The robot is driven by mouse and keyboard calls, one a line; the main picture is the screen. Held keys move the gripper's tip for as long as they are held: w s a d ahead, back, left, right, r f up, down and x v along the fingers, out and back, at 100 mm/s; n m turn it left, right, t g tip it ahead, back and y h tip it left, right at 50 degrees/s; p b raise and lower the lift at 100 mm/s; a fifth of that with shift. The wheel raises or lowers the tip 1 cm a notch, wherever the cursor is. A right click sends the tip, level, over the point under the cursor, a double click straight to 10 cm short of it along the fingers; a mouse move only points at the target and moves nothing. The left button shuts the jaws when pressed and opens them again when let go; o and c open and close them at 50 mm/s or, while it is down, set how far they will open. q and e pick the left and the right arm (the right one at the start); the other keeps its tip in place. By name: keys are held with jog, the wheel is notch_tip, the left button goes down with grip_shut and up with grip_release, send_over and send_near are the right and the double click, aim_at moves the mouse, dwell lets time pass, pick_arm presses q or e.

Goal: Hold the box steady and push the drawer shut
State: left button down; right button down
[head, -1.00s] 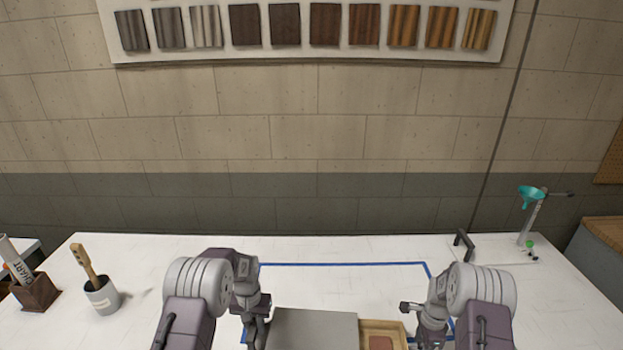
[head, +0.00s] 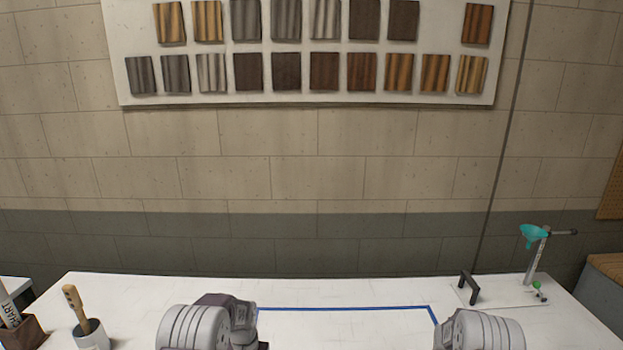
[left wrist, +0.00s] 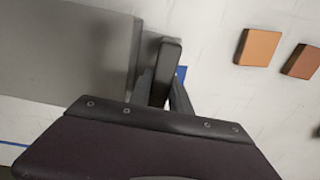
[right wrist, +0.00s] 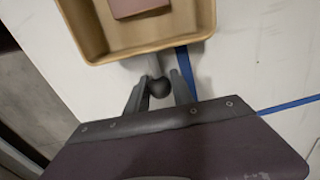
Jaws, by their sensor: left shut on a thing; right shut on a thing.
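The grey box (left wrist: 75,50) fills the upper left of the left wrist view, and a dark upright handle (left wrist: 170,58) stands at its side. My left gripper (left wrist: 162,92) is shut on this handle. In the right wrist view the light wooden drawer (right wrist: 145,50) shows its open top, with a reddish-brown block (right wrist: 138,8) inside. My right gripper (right wrist: 158,92) is shut on the drawer's dark round knob (right wrist: 160,86). The right wrist view does not show where the drawer meets the box. Box, drawer and both grippers are below the head view's edge.
An orange block (left wrist: 258,47) and a brown block (left wrist: 302,62) lie on the white table beyond the left gripper. Blue tape (head: 345,308) marks the table. A brush cup (head: 90,336) stands left; a stand with a teal funnel (head: 533,236) stands right.

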jog(key=shift+a, duration=0.1)
jog(key=shift+w+a, duration=0.1)
jog(key=shift+a, duration=0.9)
jog(key=shift+w+a, duration=0.1)
jog(key=shift+a, duration=1)
jog(key=shift+w+a, duration=0.1)
jog(key=shift+a, duration=0.8)
jog(key=shift+w+a, duration=0.1)
jog(key=shift+a, duration=0.9)
